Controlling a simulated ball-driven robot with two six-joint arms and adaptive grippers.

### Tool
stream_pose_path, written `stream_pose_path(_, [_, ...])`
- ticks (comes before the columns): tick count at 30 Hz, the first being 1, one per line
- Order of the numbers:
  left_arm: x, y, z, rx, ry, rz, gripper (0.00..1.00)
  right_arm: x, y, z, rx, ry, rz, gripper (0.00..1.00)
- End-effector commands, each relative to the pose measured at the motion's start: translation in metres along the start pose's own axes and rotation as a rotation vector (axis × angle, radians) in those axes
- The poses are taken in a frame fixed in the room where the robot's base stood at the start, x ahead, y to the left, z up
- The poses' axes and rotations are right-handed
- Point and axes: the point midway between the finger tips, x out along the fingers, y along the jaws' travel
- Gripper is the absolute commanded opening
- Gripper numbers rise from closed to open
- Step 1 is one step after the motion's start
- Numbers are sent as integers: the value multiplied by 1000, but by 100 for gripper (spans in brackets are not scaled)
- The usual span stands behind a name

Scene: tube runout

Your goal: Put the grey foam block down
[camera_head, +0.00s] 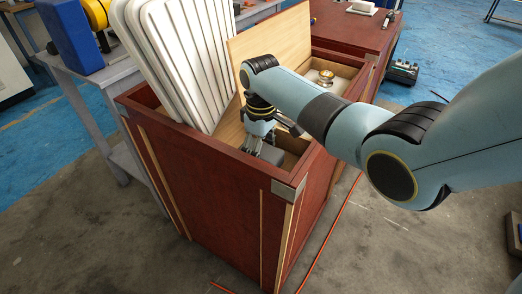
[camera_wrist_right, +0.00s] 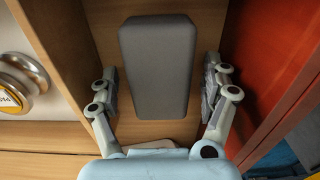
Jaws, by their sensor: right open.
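The grey foam block (camera_wrist_right: 158,65) is a dark grey slab with rounded corners. In the right wrist view it lies flat against the bare wood of a crate compartment, and in the head view a bit of it shows low in the crate (camera_head: 272,154). My right gripper (camera_wrist_right: 161,82) is open, with one finger on each side of the block and a visible gap at both sides. In the head view this gripper (camera_head: 257,142) reaches down into the near compartment of the red-brown crate (camera_head: 215,185). My left gripper is out of view.
White panels (camera_head: 175,55) lean in the crate's left part. A plywood board (camera_head: 270,45) stands upright behind my right arm. A round metal object (camera_head: 325,77) sits in the far compartment. A blue block (camera_head: 70,35) is on the grey bench at the left.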

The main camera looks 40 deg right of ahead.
Motion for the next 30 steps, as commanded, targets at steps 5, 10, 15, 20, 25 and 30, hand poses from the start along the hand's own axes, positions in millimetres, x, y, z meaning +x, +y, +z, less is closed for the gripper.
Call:
stream_pose_path(5, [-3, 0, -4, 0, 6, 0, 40, -13, 0, 0, 0, 2, 1, 81])
stream_pose_path(10, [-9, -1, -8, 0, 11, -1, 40, -48, 1, -1, 0, 3, 3, 81])
stream_pose_path(15, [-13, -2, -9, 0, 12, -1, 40, -86, 1, -1, 0, 4, 3, 81])
stream_pose_path(20, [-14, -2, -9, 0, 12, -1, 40, -111, 0, -1, 0, 2, 1, 81])
stream_pose_path(25, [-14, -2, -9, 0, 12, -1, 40, -122, 0, 0, 0, 1, 0, 81])
stream_pose_path(30, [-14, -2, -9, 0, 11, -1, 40, -123, 0, 0, 0, 0, 0, 81])
